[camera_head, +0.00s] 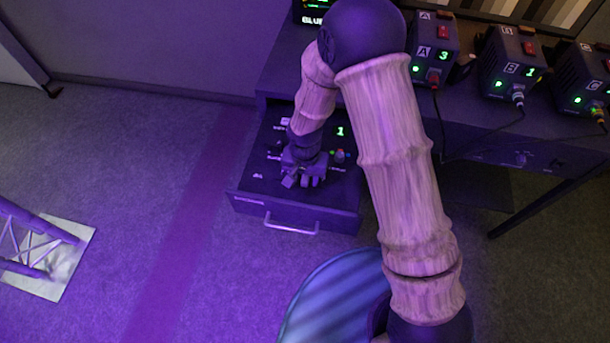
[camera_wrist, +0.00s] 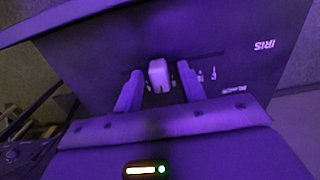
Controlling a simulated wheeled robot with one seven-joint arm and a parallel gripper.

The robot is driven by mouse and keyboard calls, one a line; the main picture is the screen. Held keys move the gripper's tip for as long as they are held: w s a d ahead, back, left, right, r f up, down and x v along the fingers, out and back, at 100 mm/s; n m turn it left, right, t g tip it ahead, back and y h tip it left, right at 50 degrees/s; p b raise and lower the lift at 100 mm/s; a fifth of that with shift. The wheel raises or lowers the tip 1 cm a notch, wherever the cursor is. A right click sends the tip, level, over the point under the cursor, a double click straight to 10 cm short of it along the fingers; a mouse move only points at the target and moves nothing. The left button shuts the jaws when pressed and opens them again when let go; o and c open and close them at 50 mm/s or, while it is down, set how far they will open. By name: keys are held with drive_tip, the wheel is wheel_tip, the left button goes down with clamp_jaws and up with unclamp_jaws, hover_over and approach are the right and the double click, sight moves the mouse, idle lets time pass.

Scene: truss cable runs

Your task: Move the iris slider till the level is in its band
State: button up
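The iris slider's pale knob (camera_wrist: 158,72) shows in the wrist view on a dark panel marked "IRIS" (camera_wrist: 264,45). My gripper (camera_wrist: 160,88) is open, with one finger on each side of the knob and a visible gap to each. In the head view my gripper (camera_head: 303,180) points down over the panel in the pulled-out drawer (camera_head: 335,195) and hides the knob. A green "1" (camera_head: 340,131) glows on that panel. A screen with partly cut-off text "BLU" (camera_head: 312,20) stands at the top; no level or band is readable.
Dark boxes A (camera_head: 432,52), B (camera_head: 512,65) and C (camera_head: 583,80) with cables stand on the desk to the right. The drawer has a front handle (camera_head: 290,227). A truss foot plate (camera_head: 60,255) is at the left; the floor between is clear.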

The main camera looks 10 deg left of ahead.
sight(307, 178)
wheel_tip(307, 178, up, 17)
drive_tip(key=shift+r+p, duration=0.2)
drive_tip(key=shift+p, duration=0.25)
idle(0.6)
drive_tip(key=s+d+r+t+p, duration=0.1)
drive_tip(key=d+r+p, duration=0.3)
drive_tip(key=d, duration=0.8)
drive_tip(key=s+d+r+t+p, duration=0.1)
drive_tip(key=s+d+r+p, duration=0.3)
drive_tip(key=d+r, duration=0.4)
drive_tip(key=d, duration=0.5)
drive_tip(key=shift+r+t+p, duration=0.25)
drive_tip(key=shift+t+p, duration=0.05)
drive_tip(key=shift+p, duration=0.1)
